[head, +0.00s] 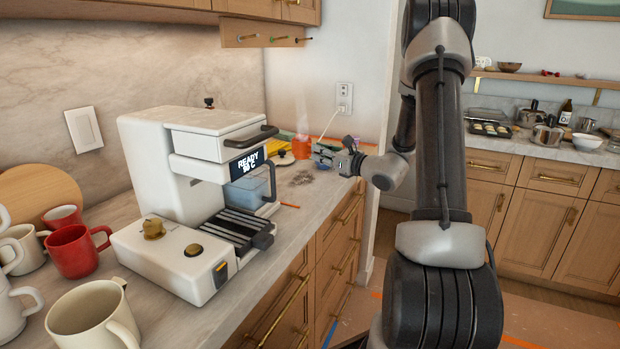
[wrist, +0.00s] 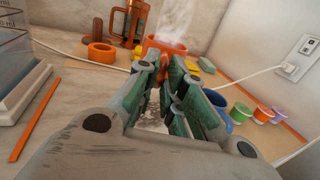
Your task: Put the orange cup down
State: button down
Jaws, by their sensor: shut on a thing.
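The orange cup (head: 301,147) is at the far end of the counter, right of the coffee machine in the head view, with steam above it. In the wrist view the steaming orange cup (wrist: 160,45) is at the fingertips. My gripper (head: 316,152) reaches in from the right and is shut on the cup's near side. Its green-padded fingers (wrist: 166,68) hide part of the cup. I cannot tell whether the cup's base touches the counter.
The white coffee machine (head: 185,165) stands left. An orange ring (wrist: 102,54), orange press (wrist: 128,22) and blue cup (wrist: 217,102) are near the gripper. Small coloured pots (wrist: 262,115) and a white cord (wrist: 250,76) lie right. An orange stick (wrist: 35,122) lies on bare counter.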

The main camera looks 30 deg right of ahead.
notch_tip(320, 180, down, 8)
jog(key=shift+r, duration=0.2)
jog(key=shift+f, duration=0.2)
jog(key=c, duration=1.5)
grip_release()
